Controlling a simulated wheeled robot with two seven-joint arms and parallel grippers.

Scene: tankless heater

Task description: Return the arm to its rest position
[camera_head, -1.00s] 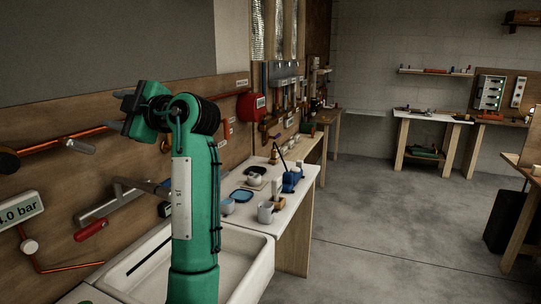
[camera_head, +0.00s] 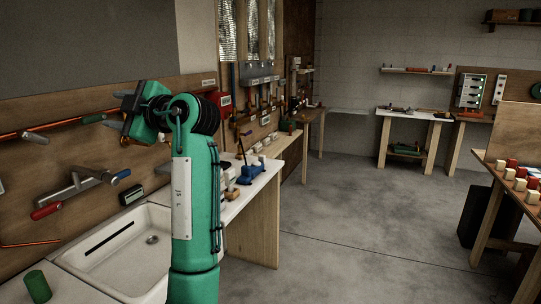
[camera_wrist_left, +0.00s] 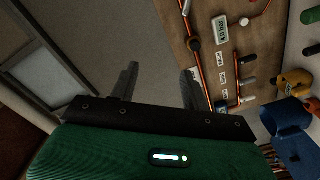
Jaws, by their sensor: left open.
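My left arm (camera_head: 195,190) is green and rises from the bottom of the head view, bent at the top. Its gripper (camera_head: 120,117) points left in front of the wooden wall panel. In the left wrist view the two dark fingers of this gripper (camera_wrist_left: 158,82) stand apart with nothing between them. The gripper touches nothing that I can see. My right gripper is not in view.
A white sink (camera_head: 125,250) and a red-handled tap (camera_head: 75,190) are at the left. A counter with a blue tool (camera_head: 250,170) is behind my arm. A table with red and white blocks (camera_head: 520,180) stands at the right. The grey floor (camera_head: 370,220) between is clear.

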